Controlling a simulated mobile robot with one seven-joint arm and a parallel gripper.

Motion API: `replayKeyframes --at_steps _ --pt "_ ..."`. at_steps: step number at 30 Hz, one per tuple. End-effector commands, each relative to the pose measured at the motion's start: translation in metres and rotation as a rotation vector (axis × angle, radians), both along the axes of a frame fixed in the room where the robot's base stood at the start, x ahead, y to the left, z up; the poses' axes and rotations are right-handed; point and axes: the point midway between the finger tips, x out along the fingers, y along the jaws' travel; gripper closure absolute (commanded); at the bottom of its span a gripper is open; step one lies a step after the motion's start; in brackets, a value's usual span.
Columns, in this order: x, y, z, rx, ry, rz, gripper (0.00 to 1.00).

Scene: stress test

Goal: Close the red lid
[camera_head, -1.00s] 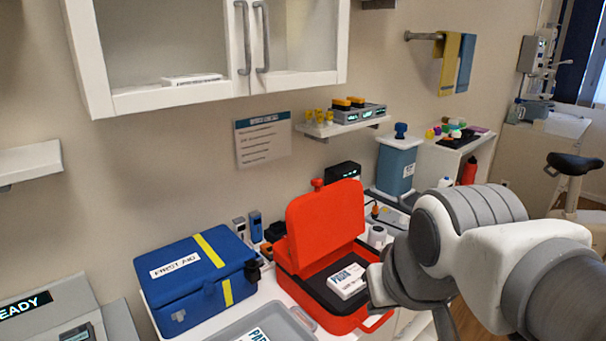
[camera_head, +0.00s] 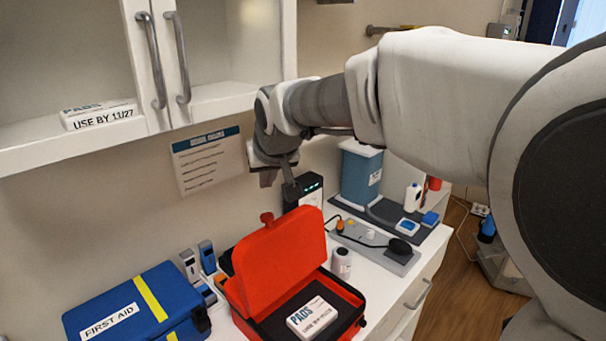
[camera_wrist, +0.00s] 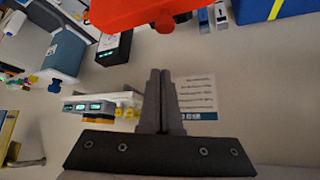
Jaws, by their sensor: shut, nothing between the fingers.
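The red lid (camera_head: 283,258) stands raised, tilted up at the back of its red case (camera_head: 350,292). A red knob (camera_head: 267,217) shows at the lid's top edge. A white box marked PADS (camera_head: 312,317) lies inside the case. My gripper (camera_head: 289,192) is above and behind the lid, near the wall, apart from the lid. In the wrist view my gripper (camera_wrist: 161,75) is shut and empty, its fingers together. The red lid's edge (camera_wrist: 150,12) and knob (camera_wrist: 164,23) show just beyond the fingertips there.
A blue first-aid bag (camera_head: 137,310) sits left of the case. A wall cabinet (camera_head: 225,100) hangs above.

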Motion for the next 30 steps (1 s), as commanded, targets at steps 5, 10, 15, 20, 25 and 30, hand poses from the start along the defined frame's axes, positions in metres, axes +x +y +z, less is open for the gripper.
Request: replayKeyframes --at_steps 5,10,15,20,25,30 --pt "0.007 0.006 -0.008 0.0 0.0 0.004 1.0" --pt "0.024 0.012 -0.03 -0.001 0.003 0.003 1.0" --pt "0.043 0.019 -0.056 -0.002 0.002 0.003 1.0" --pt "0.06 0.026 -0.079 -0.002 0.001 0.003 1.0" --pt "0.039 0.018 -0.076 0.0 -0.002 0.004 1.0" --pt "0.027 0.013 -0.077 0.001 -0.003 0.004 1.0"
